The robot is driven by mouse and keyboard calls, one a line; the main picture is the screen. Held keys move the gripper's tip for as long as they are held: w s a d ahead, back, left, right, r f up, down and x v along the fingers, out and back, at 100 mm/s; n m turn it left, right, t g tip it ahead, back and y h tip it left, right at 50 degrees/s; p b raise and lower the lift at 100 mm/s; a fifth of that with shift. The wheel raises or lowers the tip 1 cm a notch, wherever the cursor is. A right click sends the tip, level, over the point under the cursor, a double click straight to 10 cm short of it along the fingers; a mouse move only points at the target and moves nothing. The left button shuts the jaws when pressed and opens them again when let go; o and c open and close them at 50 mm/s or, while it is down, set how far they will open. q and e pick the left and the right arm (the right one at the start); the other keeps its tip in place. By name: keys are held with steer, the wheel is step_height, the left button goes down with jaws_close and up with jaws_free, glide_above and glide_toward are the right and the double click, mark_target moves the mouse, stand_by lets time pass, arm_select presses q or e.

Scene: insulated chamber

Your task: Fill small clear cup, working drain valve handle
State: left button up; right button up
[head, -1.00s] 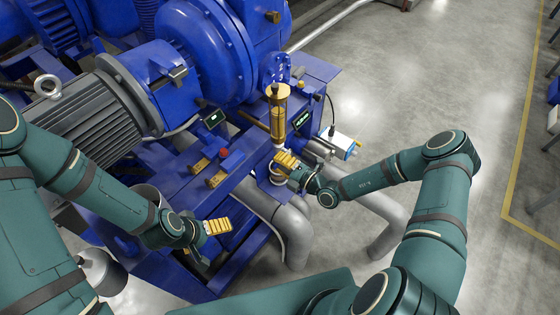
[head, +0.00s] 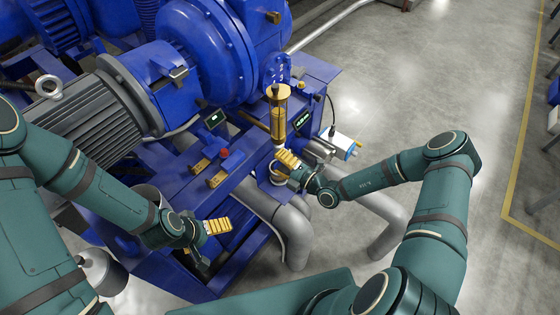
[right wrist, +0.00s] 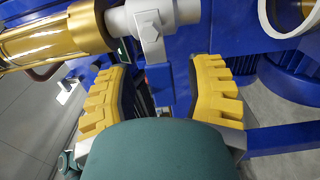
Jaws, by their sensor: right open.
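A brass-and-amber cylinder (head: 278,110) stands upright on the blue machine frame. It also shows at the upper left of the right wrist view (right wrist: 50,42). A pale grey valve body (right wrist: 150,22) with a hex bolt joins its end. A blue lever-like piece (right wrist: 158,85), possibly the drain valve handle, shows between my right fingers. My right gripper (head: 286,161) is open just below the cylinder; contact with the lever cannot be told. A small pale-rimmed round thing, possibly the clear cup, is partly hidden by it. My left gripper (head: 216,226) is at lower left; its jaw opening is unclear.
A grey finned motor (head: 90,115) and blue pump housing (head: 205,50) fill the left and back. Grey pipes (head: 292,235) drop below the right gripper. A small display (head: 302,119) is beside the cylinder. The floor at right is open.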

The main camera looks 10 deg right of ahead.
steer(key=shift+d, duration=0.1)
steer(key=v, duration=1.1)
steer(key=shift+s+d, duration=0.25)
steer(key=shift+s, duration=0.1)
stand_by(0.9)
